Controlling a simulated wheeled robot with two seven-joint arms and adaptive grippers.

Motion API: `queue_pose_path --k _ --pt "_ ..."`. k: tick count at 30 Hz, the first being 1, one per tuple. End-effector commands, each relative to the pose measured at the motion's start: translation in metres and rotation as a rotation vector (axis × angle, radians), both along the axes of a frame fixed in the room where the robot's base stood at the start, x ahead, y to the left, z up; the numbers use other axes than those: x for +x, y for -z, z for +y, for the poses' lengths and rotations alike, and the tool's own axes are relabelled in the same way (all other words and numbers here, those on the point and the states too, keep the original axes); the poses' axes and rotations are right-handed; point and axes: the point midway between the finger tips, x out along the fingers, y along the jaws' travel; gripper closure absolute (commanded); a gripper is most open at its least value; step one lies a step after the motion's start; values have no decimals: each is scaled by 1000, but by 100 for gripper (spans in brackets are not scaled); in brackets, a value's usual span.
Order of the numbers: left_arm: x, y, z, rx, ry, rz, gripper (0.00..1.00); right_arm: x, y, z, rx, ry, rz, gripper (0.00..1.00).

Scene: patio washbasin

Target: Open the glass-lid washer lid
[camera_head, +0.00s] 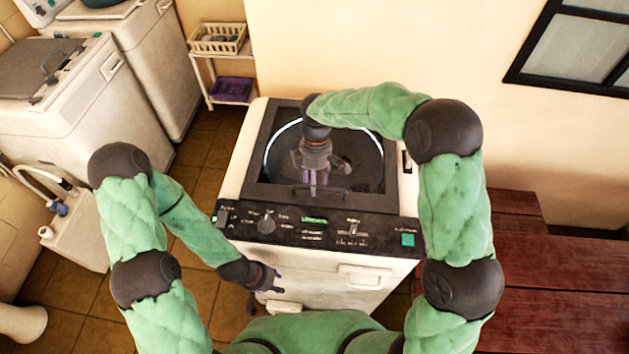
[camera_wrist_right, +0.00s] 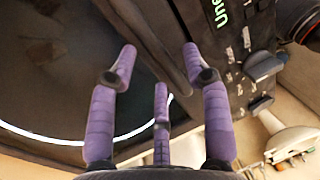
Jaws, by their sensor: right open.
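The glass-lid washer (camera_head: 232,190) stands in the middle of the head view, with its dark-framed glass lid (camera_head: 262,185) lying closed on top. A dark bar handle (camera_head: 340,192) runs along the lid's front edge, just behind the control panel. My right gripper (camera_head: 313,190) points down at this handle, its purple fingers spread. In the right wrist view the open fingers (camera_wrist_right: 158,60) are over the lid's front edge, and the round glass (camera_wrist_right: 50,70) is at left. Whether they touch the handle I cannot tell. My left gripper (camera_head: 268,280) is low by the washer's front; its fingers are unclear.
The black control panel (camera_head: 285,229) has a knob and a green display. Other white washers (camera_head: 75,95) stand at left. A small shelf with a basket (camera_head: 217,40) is behind. Dark red wooden boards (camera_head: 560,275) lie at right. Tiled floor shows at left.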

Motion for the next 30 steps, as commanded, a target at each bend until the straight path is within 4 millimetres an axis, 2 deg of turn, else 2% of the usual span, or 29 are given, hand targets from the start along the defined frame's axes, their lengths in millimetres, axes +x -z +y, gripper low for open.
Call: queue_pose_path --k 11,16,17,25,30 --pt "0 0 0 0 0 0 60 -1 5 0 0 0 0 51" --pt "0 0 0 0 0 0 60 -1 5 0 0 0 0 97" --pt "0 0 0 0 0 0 60 -1 5 0 0 0 0 100" --pt "0 -2 0 0 0 0 60 0 3 0 1 1 3 100" --pt "0 -13 0 0 0 0 60 2 -9 0 5 2 24 100"
